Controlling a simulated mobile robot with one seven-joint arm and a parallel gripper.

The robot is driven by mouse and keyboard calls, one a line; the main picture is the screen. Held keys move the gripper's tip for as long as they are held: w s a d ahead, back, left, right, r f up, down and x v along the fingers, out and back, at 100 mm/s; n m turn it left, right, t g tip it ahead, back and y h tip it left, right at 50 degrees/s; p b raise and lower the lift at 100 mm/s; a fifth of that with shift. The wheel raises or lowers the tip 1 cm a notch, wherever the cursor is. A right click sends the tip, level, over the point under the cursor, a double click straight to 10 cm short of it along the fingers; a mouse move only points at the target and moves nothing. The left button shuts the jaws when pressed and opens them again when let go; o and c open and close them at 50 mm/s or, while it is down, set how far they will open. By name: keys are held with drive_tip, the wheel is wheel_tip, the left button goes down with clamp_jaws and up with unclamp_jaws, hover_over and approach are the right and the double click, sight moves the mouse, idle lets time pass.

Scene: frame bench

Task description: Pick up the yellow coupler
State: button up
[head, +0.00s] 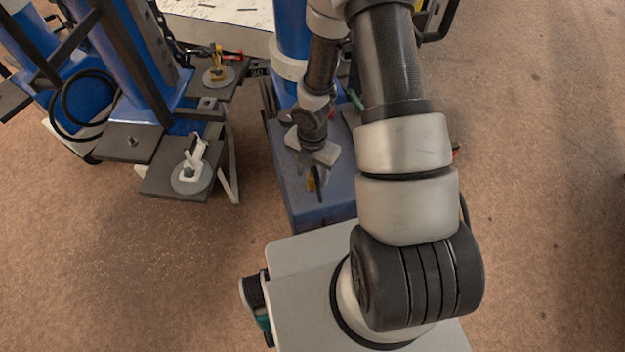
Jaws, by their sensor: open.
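A yellow coupler-like piece (217,64) stands on a round grey base on a dark shelf plate at the upper left. My gripper (317,183) points down over the blue box-like surface (295,200), well to the right of that piece and nearer to me. The gripper is open.
A white piece (193,160) stands on a round grey base on a nearer dark plate (153,181). Blue uprights (130,55) and a black looped cable (83,110) stand at left. A pale panel (235,30) lies behind. Brown floor is clear at right and front left.

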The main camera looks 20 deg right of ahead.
drive_tip(key=shift+f, duration=0.35)
drive_tip(key=shift+c, duration=0.5)
clamp_jaws()
drive_tip(key=shift+r, duration=0.1)
